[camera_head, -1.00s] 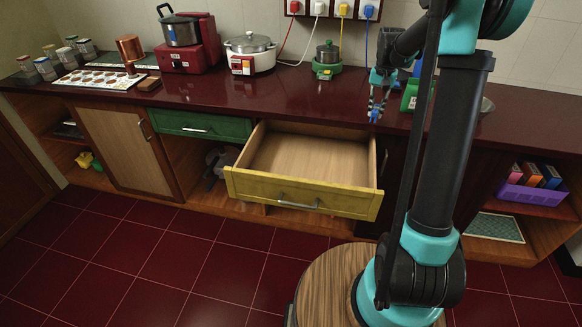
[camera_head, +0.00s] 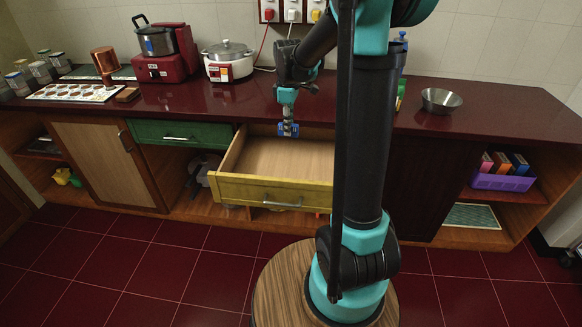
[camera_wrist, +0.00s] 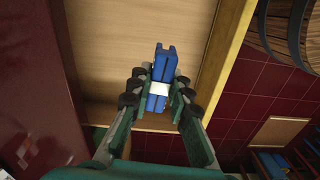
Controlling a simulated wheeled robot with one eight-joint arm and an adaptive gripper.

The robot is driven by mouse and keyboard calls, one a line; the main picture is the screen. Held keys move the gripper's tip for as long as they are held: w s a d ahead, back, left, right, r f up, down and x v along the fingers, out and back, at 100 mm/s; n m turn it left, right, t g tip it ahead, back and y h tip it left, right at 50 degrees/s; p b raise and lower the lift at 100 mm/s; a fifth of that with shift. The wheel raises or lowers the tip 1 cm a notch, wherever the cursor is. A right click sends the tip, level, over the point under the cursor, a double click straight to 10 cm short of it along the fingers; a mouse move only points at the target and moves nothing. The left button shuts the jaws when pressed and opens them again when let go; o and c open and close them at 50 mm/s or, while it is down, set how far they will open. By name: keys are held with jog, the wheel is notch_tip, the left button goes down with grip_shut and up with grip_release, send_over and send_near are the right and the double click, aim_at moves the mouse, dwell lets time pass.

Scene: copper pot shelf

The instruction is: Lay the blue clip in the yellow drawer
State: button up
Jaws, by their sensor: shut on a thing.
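My gripper (camera_head: 288,127) is above the back part of the open yellow drawer (camera_head: 272,191), pointing down. It is shut on the blue clip (camera_wrist: 161,72), a blue piece with a pale band at its middle, held between the two fingers. In the wrist view the drawer's bare wooden floor (camera_wrist: 110,50) lies behind the clip. In the head view the clip shows small and blue (camera_head: 287,133) at the fingertips. A gap between clip and drawer floor seems to remain, but its height is hard to tell.
The dark red counter (camera_head: 420,118) runs behind the drawer, with a metal bowl (camera_head: 441,100), a white cooker (camera_head: 228,62) and a copper pot (camera_head: 105,62) on it. A shut green drawer (camera_head: 178,133) is at left. The drawer inside looks empty.

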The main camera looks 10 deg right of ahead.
jog(key=shift+s+a+n, duration=0.1)
jog(key=shift+s+n, duration=0.2)
jog(key=shift+n, duration=0.1)
jog(key=shift+f, duration=0.25)
send_near(289, 171)
jog(key=s+f, duration=0.1)
jog(key=f, duration=0.1)
jog(key=s+f, duration=0.3)
jog(key=f, duration=0.1)
jog(key=shift+s+a, duration=0.35)
jog(key=shift+a, duration=0.05)
jog(key=o, duration=0.9)
jog(key=shift+f, duration=0.1)
jog(key=shift+c, duration=0.2)
